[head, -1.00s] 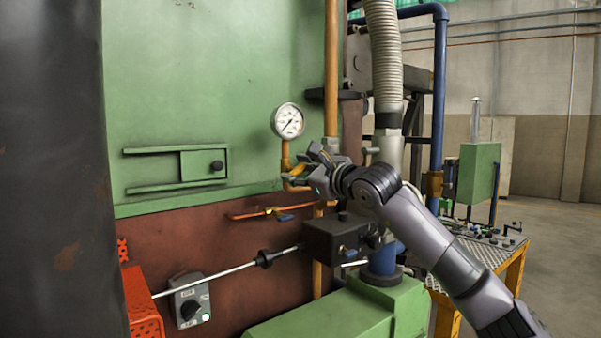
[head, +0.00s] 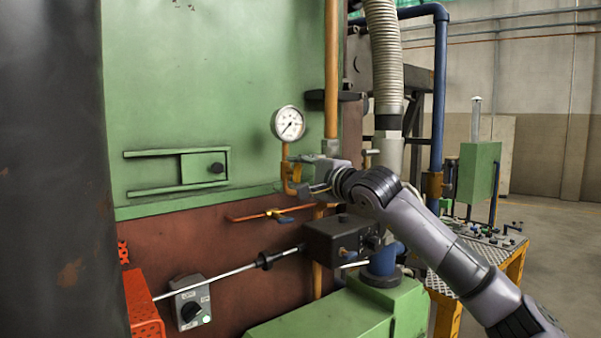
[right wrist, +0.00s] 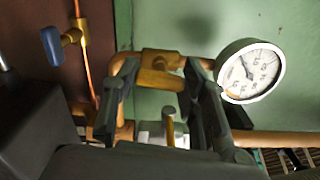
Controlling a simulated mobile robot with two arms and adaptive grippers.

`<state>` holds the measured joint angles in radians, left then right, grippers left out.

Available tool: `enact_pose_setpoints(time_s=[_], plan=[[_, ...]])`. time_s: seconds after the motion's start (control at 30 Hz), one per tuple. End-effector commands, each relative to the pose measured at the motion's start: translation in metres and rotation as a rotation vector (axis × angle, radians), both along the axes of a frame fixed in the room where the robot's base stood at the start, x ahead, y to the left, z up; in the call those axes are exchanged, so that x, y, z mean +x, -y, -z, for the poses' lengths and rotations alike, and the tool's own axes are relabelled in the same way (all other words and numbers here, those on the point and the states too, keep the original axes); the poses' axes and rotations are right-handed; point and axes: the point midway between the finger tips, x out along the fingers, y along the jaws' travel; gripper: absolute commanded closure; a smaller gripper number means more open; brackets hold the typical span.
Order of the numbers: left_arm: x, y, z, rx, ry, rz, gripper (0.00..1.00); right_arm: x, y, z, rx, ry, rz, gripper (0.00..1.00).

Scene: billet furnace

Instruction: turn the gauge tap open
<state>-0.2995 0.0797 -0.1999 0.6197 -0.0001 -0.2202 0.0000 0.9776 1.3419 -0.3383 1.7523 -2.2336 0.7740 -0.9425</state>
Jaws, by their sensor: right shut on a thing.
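The gauge tap (head: 296,172) is a small brass-yellow tap on the copper pipe just below the round white-faced gauge (head: 289,123). My right gripper (head: 303,174) is at the tap, reaching in from the right. In the right wrist view, the brass tap (right wrist: 162,60) sits between the two dark fingers (right wrist: 163,88), which are shut on its handle. The gauge also shows in that view (right wrist: 250,72), right of the fingers. The exact finger contact is partly hidden. My left gripper is not in view.
A blue-handled valve (head: 279,215) on a copper pipe is below left of the tap. A dark box (head: 338,240) is beneath my right wrist. A vertical copper pipe (head: 331,70) and a ribbed hose (head: 384,60) rise close by. The green panel (head: 230,60) lies behind.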

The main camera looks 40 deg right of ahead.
Motion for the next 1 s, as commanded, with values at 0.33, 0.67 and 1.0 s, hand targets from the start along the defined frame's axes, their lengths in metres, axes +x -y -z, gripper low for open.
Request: enact_pose_setpoints(time_s=[0.33,0.67,1.0], plan=[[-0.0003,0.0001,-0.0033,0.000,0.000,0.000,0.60,-0.0019,0.0036,-0.0054,-0.133,-0.005,0.008,0.89],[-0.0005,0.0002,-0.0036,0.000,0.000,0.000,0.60,-0.0021,0.0036,-0.0059,-0.156,-0.005,0.008,0.88],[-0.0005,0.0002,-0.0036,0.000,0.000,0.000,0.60,-0.0020,0.0032,-0.0058,-0.154,-0.006,0.007,0.52]])
